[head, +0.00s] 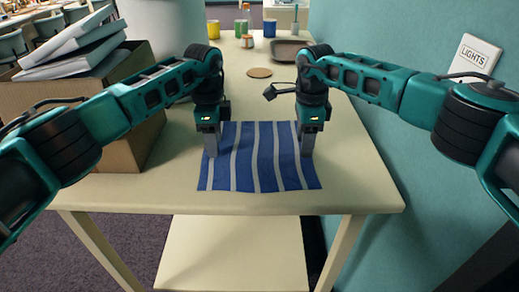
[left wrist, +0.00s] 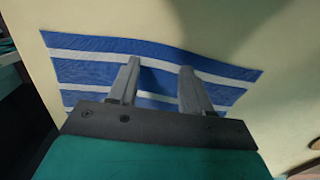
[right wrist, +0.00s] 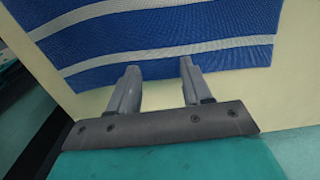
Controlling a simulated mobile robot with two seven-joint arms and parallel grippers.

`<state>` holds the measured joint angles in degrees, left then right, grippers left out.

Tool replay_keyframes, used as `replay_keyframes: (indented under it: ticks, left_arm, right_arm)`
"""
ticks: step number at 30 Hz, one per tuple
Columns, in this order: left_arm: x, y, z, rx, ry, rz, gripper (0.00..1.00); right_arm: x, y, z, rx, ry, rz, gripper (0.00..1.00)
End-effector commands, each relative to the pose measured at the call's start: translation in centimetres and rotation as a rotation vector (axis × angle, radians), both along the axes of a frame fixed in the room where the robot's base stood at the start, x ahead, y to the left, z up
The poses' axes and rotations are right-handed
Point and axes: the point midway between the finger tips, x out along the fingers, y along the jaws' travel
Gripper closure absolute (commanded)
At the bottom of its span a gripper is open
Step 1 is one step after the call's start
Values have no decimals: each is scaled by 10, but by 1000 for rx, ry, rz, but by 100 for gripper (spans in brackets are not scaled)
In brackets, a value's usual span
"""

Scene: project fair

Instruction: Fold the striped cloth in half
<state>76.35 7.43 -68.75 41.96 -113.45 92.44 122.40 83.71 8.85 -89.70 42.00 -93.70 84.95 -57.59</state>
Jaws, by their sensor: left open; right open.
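The blue cloth with white stripes (head: 257,165) lies spread out on the cream table, near its front edge. My left gripper (head: 211,153) points down over the cloth's left side. In the left wrist view its two fingers (left wrist: 158,82) are apart, with cloth between and beyond them. My right gripper (head: 307,153) points down at the cloth's right edge. In the right wrist view its fingers (right wrist: 160,75) are apart, with their tips by the edge of the cloth (right wrist: 165,38). I cannot tell whether either gripper touches the cloth.
A cardboard box (head: 130,140) with binders (head: 75,45) stands at the left. A teal wall (head: 410,120) borders the right side. The table's front right corner (head: 365,190) is bare.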

Motion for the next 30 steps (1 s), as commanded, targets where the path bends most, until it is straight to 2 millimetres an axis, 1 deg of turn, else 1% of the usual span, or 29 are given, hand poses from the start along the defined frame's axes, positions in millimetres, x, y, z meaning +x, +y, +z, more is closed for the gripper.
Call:
replay_keyframes:
  ticks: [2,5,30]
  left_arm:
    - [0,0,-4,0,0,0,51]
    - [0,0,-2,0,0,0,55]
    - [0,0,-2,0,1,0,96]
  right_arm:
    - [0,0,-4,0,0,0,51]
    - [0,0,-2,0,0,0,55]
    - [0,0,-3,0,1,0,96]
